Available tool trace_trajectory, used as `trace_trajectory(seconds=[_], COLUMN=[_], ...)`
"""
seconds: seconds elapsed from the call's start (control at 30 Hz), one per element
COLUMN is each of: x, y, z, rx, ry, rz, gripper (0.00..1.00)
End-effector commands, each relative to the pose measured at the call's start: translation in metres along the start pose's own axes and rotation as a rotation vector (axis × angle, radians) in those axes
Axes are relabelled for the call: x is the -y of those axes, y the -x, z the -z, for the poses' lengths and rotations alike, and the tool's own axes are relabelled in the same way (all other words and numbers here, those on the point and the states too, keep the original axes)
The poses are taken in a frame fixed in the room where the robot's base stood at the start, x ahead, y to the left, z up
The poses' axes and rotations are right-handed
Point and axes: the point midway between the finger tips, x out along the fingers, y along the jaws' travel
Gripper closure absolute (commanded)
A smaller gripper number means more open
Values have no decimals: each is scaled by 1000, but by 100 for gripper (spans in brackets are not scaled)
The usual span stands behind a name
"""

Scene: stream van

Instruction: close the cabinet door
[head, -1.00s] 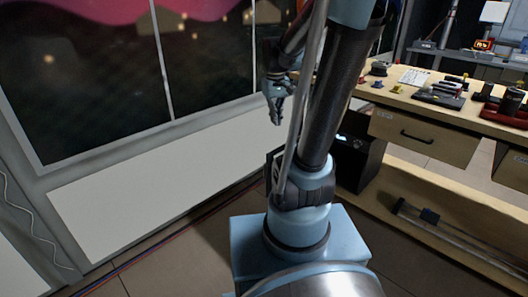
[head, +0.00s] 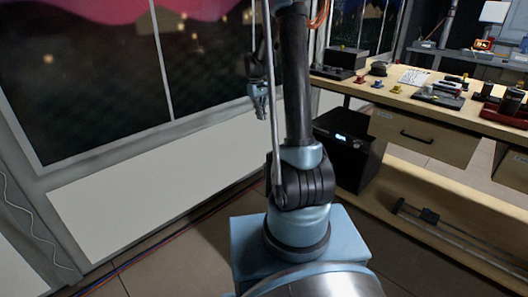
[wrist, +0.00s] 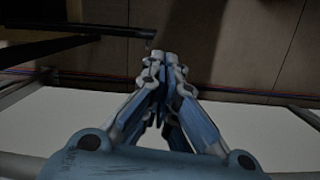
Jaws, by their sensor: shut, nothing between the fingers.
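My gripper (head: 261,112) hangs fingers-down in front of the white wall panel below the window, left of my arm in the head view. In the wrist view its fingertips (wrist: 164,55) are together with nothing between them. I cannot make out a cabinet door for certain. A black box-shaped unit (head: 345,155) with a small lit display stands right of my arm, under the workbench end. In the wrist view a dark flat edge with a thin bar (wrist: 95,30) lies at the upper left, apart from the fingers; I cannot tell whether it is a door.
A wooden workbench (head: 385,95) with a drawer (head: 425,137) and small items on top runs along the right. A lower shelf (head: 440,190) holds a long rail. Red and blue cables (head: 130,268) run along the floor by the wall. The tiled floor at left is clear.

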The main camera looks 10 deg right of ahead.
Motion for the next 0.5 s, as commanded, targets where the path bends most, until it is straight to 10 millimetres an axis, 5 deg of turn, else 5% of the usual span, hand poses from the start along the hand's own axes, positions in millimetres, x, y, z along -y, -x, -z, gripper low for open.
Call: trace_trajectory(seconds=[0.2,0.5], x=[-14,-25], y=[-44,-97], z=[51,94], rx=[39,79], ry=[56,112], rz=[5,12], gripper=[100,100])
